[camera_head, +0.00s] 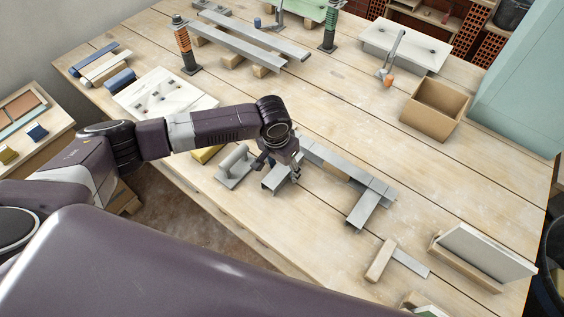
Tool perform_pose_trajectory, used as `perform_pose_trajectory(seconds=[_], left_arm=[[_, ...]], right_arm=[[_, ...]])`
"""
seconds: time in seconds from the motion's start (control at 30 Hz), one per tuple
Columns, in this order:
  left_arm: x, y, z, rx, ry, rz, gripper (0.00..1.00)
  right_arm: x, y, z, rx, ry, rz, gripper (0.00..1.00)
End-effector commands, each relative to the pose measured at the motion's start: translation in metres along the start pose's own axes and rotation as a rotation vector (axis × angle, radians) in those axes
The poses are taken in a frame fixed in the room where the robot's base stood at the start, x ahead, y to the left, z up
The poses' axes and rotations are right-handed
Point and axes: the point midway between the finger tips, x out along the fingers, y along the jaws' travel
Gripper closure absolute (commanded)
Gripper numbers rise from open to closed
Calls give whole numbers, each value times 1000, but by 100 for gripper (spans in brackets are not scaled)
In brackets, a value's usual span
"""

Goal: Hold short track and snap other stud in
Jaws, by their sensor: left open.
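A grey metal channel frame lies on the wooden workbench. Its longer channel (347,170) runs from beside my left gripper down to the right. A short channel piece (362,211) meets it near its right end and points to the lower left. Another short channel piece (273,183) lies at the left end, partly hidden under my left gripper. My left gripper (287,175) is open, pointing down over this left end. I cannot tell whether its fingers touch the metal, or which piece is track and which is stud. My right gripper is out of view.
A grey float-like tool (235,166) lies just left of the gripper. A cardboard box (434,108) stands at the right, and a white panel (486,253) in a wooden holder at the lower right. Long channels (238,45) lie on blocks at the back. The bench middle is clear.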

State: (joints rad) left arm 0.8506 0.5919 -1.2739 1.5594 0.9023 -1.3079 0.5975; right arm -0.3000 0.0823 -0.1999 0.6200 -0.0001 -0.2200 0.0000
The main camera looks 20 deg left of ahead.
Motion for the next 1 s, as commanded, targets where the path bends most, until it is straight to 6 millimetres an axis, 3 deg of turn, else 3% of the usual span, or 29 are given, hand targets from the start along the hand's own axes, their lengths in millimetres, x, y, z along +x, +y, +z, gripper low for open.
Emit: perform_pose_trajectory(seconds=[0.27, 0.7, 0.73, 0.93, 0.97, 1.0], left_arm=[[2, 0, 0, 0, 0, 0, 47], [2, 0, 0, 0, 1, 0, 94], [2, 0, 0, 0, 1, 0, 71], [2, 0, 0, 0, 1, 0, 93], [1, 0, 0, 0, 1, 0, 66], [1, 0, 0, 0, 1, 0, 61]], right_arm=[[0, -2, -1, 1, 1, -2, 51], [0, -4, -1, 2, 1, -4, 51], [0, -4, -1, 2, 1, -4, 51], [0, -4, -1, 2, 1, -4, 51], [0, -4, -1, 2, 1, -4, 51], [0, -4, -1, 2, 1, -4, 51]])
